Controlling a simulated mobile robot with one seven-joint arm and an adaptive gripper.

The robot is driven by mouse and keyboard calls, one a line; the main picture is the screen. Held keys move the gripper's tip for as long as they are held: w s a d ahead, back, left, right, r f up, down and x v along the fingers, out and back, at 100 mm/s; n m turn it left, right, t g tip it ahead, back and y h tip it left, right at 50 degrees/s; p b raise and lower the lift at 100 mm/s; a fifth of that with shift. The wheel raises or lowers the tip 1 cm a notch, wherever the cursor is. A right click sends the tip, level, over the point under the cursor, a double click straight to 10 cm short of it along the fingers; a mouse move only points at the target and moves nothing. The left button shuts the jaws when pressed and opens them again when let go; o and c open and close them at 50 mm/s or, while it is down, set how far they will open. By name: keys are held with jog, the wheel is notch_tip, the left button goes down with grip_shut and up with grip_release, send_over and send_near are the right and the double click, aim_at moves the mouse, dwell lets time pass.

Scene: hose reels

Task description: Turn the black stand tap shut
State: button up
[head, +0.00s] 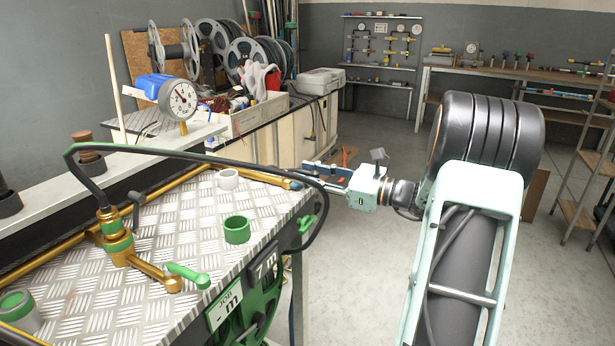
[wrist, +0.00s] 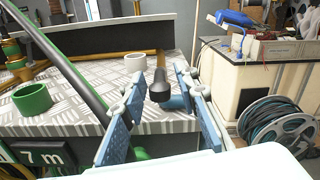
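A black fitting (wrist: 160,88) sits at the end of a brass pipe, with a short blue stub (wrist: 176,102) beside it, at the edge of the metal plate top. It looks like the black tap, but its handle position cannot be told. In the head view its dark end (head: 291,184) is small, near my gripper. My gripper (head: 310,175) is open with its blue fingers towards this end. In the wrist view, the fingers (wrist: 157,82) stand either side of the fitting; contact cannot be told. Nothing is seen held.
A brass stand with green bands (head: 117,240) and a green lever (head: 188,275) stands left on the plate top (head: 85,308). A black hose (head: 230,162) arches across it. A green ring (head: 237,230) and a pale ring (head: 228,180) lie there. Floor (head: 365,270) right is clear.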

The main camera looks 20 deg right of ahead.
jog(key=shift+w+a, duration=0.15)
jog(key=shift+w, duration=0.05)
grip_shut()
